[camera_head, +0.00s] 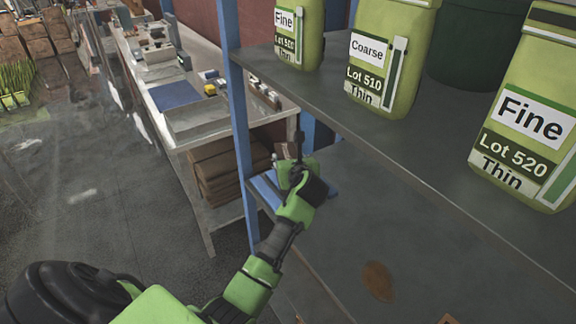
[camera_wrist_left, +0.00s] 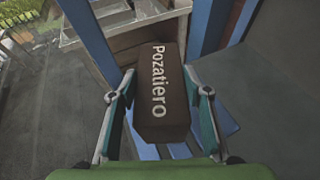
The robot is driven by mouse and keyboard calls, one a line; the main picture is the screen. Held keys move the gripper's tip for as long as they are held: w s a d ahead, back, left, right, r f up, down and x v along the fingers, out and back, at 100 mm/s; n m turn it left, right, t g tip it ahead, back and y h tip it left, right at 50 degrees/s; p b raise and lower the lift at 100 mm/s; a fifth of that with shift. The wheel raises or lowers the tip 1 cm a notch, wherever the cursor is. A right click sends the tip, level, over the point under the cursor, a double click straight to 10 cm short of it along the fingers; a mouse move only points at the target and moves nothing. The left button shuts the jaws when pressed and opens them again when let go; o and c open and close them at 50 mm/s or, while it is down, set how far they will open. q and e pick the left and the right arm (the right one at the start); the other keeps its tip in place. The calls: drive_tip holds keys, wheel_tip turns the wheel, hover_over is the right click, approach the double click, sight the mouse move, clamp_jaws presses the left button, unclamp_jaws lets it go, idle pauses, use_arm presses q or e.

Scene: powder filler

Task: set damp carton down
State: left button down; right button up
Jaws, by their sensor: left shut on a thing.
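A dark brown carton (camera_wrist_left: 163,120) marked "Pozatiero" stands between the two fingers of my left gripper (camera_wrist_left: 160,108) in the left wrist view. The gripper is shut on it, with one finger on each side. In the head view my left gripper (camera_head: 292,166) is over the lower shelf level, near the blue upright, and mostly hides the carton. Blue slats (camera_wrist_left: 226,118) show below and beside the carton; I cannot tell whether it touches them. Whether the carton is damp is not clear. My right gripper is not in view.
A blue upright (camera_head: 238,125) stands just left of my gripper. The upper shelf (camera_head: 330,88) holds several green containers, including a "Fine" Lot 520 one (camera_head: 525,125). The grey lower surface (camera_head: 400,215) is mostly clear, with a brown patch (camera_head: 378,281). A workbench (camera_head: 190,125) stands at the back left.

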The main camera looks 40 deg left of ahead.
use_arm(q)
drive_tip(key=shift+w+a+f, duration=0.25)
drive_tip(key=shift+w+f, duration=0.05)
drive_tip(key=shift+w+a+f+p, duration=0.1)
drive_tip(key=shift+f+p, duration=0.35)
drive_tip(key=shift+f, duration=1.45)
drive_tip(key=c, duration=1.1)
unclamp_jaws()
drive_tip(key=shift+r, duration=0.1)
drive_tip(key=b+v, duration=0.1)
drive_tip(key=v, duration=1.1)
